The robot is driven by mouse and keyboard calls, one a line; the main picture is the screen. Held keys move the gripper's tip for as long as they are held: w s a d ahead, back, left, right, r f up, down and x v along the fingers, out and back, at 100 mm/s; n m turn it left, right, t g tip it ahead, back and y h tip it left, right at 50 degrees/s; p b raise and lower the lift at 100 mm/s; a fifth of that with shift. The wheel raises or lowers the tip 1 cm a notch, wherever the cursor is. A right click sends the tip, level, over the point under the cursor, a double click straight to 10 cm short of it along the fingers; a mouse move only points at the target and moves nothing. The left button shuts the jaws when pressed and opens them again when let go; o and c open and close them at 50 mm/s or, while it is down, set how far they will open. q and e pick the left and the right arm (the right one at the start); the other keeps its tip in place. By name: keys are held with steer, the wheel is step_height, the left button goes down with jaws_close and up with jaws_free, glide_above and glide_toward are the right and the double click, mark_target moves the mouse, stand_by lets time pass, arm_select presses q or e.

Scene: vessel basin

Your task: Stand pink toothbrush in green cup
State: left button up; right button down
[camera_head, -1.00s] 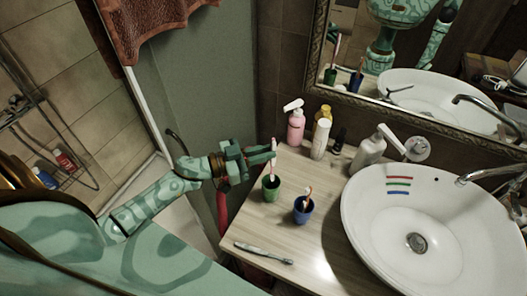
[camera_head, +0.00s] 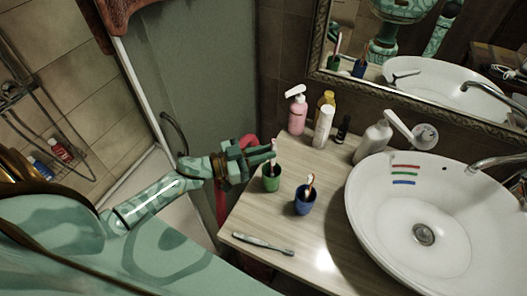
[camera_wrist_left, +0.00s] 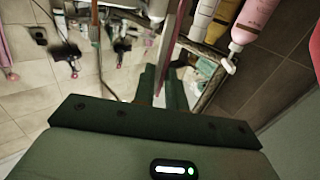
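The green cup (camera_head: 271,181) stands upright on the wooden counter, left of the blue cup. The pink toothbrush (camera_head: 274,143) stands about upright over the green cup, its lower end seemingly inside the rim. My left gripper (camera_head: 270,152) is just above the green cup, its fingers around the toothbrush. In the left wrist view a pink strip of the toothbrush (camera_wrist_left: 168,55) shows between the fingers of my left gripper (camera_wrist_left: 163,92), which look shut on it. My right gripper is not in view.
A blue cup (camera_head: 304,203) with another toothbrush (camera_head: 310,182) stands close by. A toothbrush (camera_head: 262,244) lies near the front edge. A pink pump bottle (camera_head: 297,114), a white bottle (camera_head: 323,128) and other bottles stand behind. The sink (camera_head: 380,215) is at the right.

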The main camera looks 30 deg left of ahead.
arm_select(q)
steer(key=o, duration=0.4)
steer(key=shift+o, duration=0.2)
steer(key=v, duration=1.6)
steer(key=shift+b, duration=0.45)
steer(key=shift+s+a, duration=0.1)
steer(key=shift+s, duration=0.05)
